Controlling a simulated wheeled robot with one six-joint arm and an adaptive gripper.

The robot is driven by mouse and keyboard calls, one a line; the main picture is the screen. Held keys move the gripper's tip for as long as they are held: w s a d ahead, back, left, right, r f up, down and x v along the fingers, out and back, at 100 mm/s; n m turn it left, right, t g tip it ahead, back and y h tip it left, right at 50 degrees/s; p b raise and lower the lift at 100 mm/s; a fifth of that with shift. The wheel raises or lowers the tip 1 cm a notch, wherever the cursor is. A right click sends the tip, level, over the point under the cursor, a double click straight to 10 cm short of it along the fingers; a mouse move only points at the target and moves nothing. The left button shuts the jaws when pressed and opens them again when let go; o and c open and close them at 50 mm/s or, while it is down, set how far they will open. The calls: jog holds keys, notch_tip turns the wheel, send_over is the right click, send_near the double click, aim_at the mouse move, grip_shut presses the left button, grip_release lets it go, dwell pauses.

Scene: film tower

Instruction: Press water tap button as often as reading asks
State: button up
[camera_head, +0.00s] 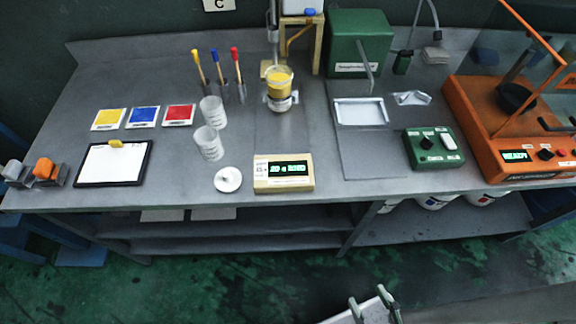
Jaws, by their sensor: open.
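A cream reading box (284,174) with a lit green display stands at the table's front edge; its text is blurred, perhaps with a 4 in it. A cup of yellow liquid (280,88) stands behind it, under a vertical rod. A wooden stand (302,40) at the back carries a pale block with a blue button-like top (309,12), cut by the picture's top edge; I cannot tell surely that it is the water tap button. My gripper (372,304) is at the bottom edge, open, well in front of the table and far from these things.
A green machine (358,42), a green control box (434,149) and an orange machine (515,130) stand at the right. Two clear cups (209,143), a white lid (228,179), brushes (220,70), colour cards (145,117) and a clipboard (114,163) are left.

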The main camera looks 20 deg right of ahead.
grip_shut()
dwell(1.3)
